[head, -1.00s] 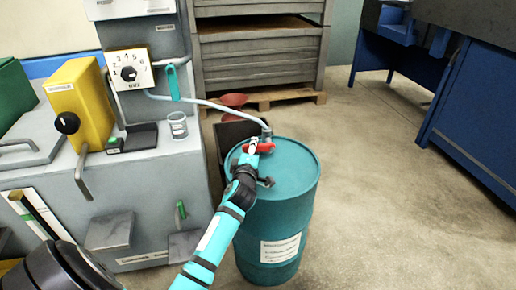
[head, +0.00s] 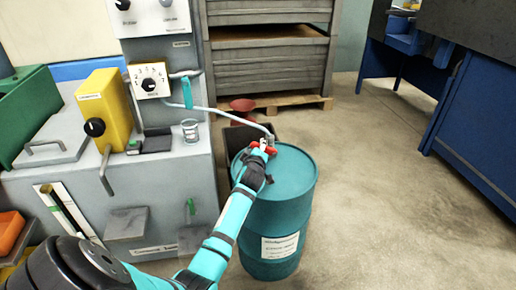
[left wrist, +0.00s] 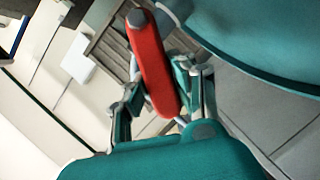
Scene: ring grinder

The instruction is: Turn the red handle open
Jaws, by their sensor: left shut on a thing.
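The red handle (head: 271,151) is at the back of the teal drum's (head: 285,178) top, by the end of a grey hose. My left gripper (head: 262,147) is at the handle, its arm reaching in from the lower left. In the left wrist view, the red handle (left wrist: 151,62) is a long bar tilted between the two fingers of my left gripper (left wrist: 163,85), which is shut on it. The fingers hide part of the handle in the head view. My right gripper is not in view.
The grey hose (head: 228,115) runs from the drum top to a grey machine with a numbered dial (head: 150,82). A yellow box (head: 103,110) and a glass beaker (head: 190,131) stand on the machine at left. The floor (head: 385,200) right of the drum is clear.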

